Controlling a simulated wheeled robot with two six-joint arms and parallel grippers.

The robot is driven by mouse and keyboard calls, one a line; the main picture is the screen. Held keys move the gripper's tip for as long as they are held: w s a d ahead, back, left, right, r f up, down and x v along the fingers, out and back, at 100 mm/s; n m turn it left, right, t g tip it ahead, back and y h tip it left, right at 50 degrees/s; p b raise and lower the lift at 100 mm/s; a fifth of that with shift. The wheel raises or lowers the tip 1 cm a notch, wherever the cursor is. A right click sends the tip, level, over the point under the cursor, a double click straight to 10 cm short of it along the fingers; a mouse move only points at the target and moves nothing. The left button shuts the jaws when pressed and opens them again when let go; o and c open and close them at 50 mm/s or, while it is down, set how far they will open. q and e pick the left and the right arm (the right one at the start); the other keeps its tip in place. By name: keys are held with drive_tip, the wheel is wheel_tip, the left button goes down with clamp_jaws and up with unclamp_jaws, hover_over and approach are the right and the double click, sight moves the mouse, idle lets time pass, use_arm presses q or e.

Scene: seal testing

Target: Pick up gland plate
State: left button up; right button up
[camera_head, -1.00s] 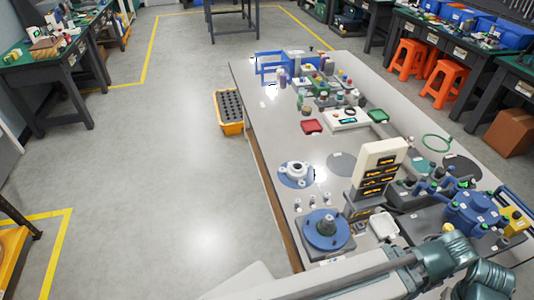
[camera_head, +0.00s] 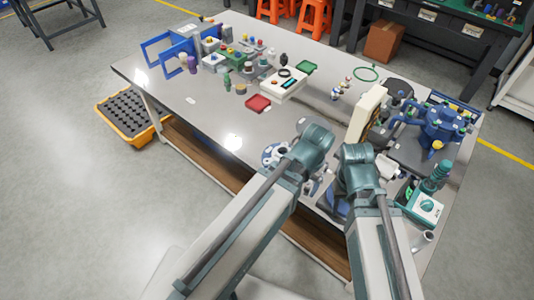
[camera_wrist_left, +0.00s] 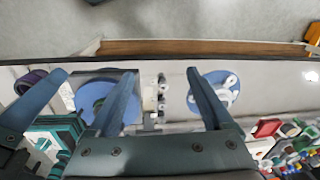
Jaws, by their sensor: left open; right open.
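The gland plate looks to be the white flanged ring (camera_head: 273,154) on a blue disc on the table, partly hidden by my left wrist in the head view. In the left wrist view the white part (camera_wrist_left: 229,84) sits on its disc beyond the right-hand finger. I cannot tell whether either touches anything.
A blue round fixture (camera_wrist_left: 90,92) lies left of the white part in the left wrist view. A cream display tower (camera_head: 366,112) stands close beyond the right wrist, with a blue machine (camera_head: 436,124) further right. A red tray (camera_head: 258,104) lies farther back; bare tabletop (camera_head: 190,113) is at left.

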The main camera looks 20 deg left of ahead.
use_arm(q)
drive_tip(key=shift+o, duration=0.8)
drive_tip(key=w+a+r+n+t, duration=0.2)
drive_tip(key=w+a+n+t, duration=0.2)
drive_tip(key=w+a, duration=0.8)
drive_tip(key=w, duration=0.2)
drive_tip(key=shift+w+n, duration=0.3)
drive_tip(key=shift+n, duration=0.1)
drive_tip(key=b, duration=0.8)
approach(283, 150)
drive_tip(key=shift+s+a+f, duration=0.2)
drive_tip(key=shift+s+f, duration=0.25)
drive_tip(key=shift+s, duration=0.1)
drive_tip(key=shift+r, duration=0.1)
use_arm(e)
wheel_tip(283, 150, down, 8)
drive_tip(key=shift+a, duration=0.3)
use_arm(q)
drive_tip(key=b+x, duration=0.4)
drive_tip(key=x, duration=0.1)
drive_tip(key=shift+d+f+b, duration=0.25)
drive_tip(key=shift+d+b, duration=0.15)
use_arm(e)
wheel_tip(283, 150, down, 5)
drive_tip(key=shift+r, duration=0.1)
use_arm(q)
drive_tip(key=shift+r, duration=0.1)
use_arm(e)
drive_tip(key=shift+r, duration=0.1)
